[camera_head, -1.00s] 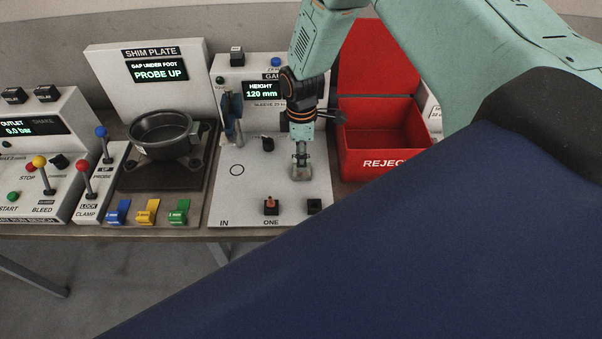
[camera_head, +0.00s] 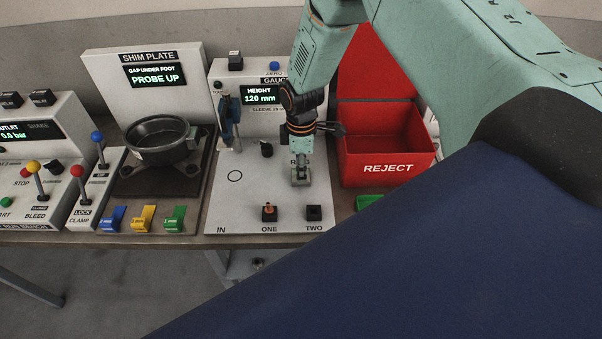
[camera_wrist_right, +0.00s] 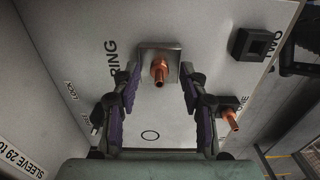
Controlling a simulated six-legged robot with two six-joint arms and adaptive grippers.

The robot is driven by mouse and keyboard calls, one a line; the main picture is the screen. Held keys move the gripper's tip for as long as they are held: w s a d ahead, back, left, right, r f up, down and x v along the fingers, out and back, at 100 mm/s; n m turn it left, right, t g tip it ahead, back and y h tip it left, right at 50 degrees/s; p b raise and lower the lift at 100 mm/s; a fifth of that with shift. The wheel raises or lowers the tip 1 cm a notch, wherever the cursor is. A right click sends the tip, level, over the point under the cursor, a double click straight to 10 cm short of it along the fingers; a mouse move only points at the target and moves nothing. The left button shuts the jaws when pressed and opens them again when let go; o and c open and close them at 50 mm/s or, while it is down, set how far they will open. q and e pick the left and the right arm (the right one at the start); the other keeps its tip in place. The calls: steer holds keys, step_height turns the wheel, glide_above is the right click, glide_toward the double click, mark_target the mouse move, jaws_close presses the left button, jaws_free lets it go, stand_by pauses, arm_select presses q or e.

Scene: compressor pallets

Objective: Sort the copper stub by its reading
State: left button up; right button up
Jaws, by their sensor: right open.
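A copper stub (camera_wrist_right: 159,72) stands on a square metal block by the "RING" lettering in the right wrist view. My right gripper (camera_wrist_right: 159,78) is open, with its fingers on either side of this stub. I cannot tell whether they touch it. In the head view the right gripper (camera_head: 300,172) is over the block, and the arm hides most of this spot. Another copper stub (camera_head: 269,209) sits in the black socket marked ONE. It also shows in the wrist view (camera_wrist_right: 230,119). The socket marked TWO (camera_head: 314,213) looks empty. The height display (camera_head: 261,98) reads 120 mm.
Left are the shim plate station (camera_head: 145,75), a dark round pan (camera_head: 158,140), coloured tabs (camera_head: 143,218) and levers. A printed circle (camera_head: 235,176) lies on clear plate.

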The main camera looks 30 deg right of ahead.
steer(key=shift+a, duration=0.1)
steer(key=shift+d, duration=0.2)
steer(key=shift+w+a, duration=0.1)
steer(key=shift+c, duration=0.5)
steer(key=shift+c, duration=0.7)
jaws_close()
steer(key=shift+r+p, duration=2.3)
steer(key=shift+r, duration=0.75)
